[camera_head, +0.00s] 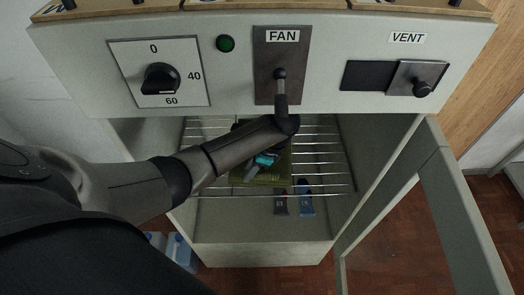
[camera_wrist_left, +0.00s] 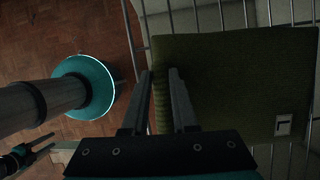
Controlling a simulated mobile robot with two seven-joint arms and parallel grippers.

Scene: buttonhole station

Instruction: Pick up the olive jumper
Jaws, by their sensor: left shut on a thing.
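The olive jumper (camera_head: 279,172) lies folded flat on the wire rack inside the cabinet, partly hidden by my left arm in the head view. In the left wrist view the jumper (camera_wrist_left: 235,75) is a dark green square with a small pale label near its lower right corner. My left gripper (camera_head: 262,162) is at the jumper. In the left wrist view the left gripper's fingers (camera_wrist_left: 163,90) straddle the jumper's left edge, shut on it. My right gripper (camera_wrist_left: 42,148) shows small at the lower left of that view, its fingers apart and empty.
The wire rack (camera_head: 325,165) extends around the jumper, between the cabinet walls. A control panel with a FAN lever (camera_head: 280,90) overhangs the opening. An open door (camera_head: 440,190) stands at right. Two small packets (camera_head: 305,204) show below the rack. Blue-topped bottles (camera_head: 180,250) stand at lower left.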

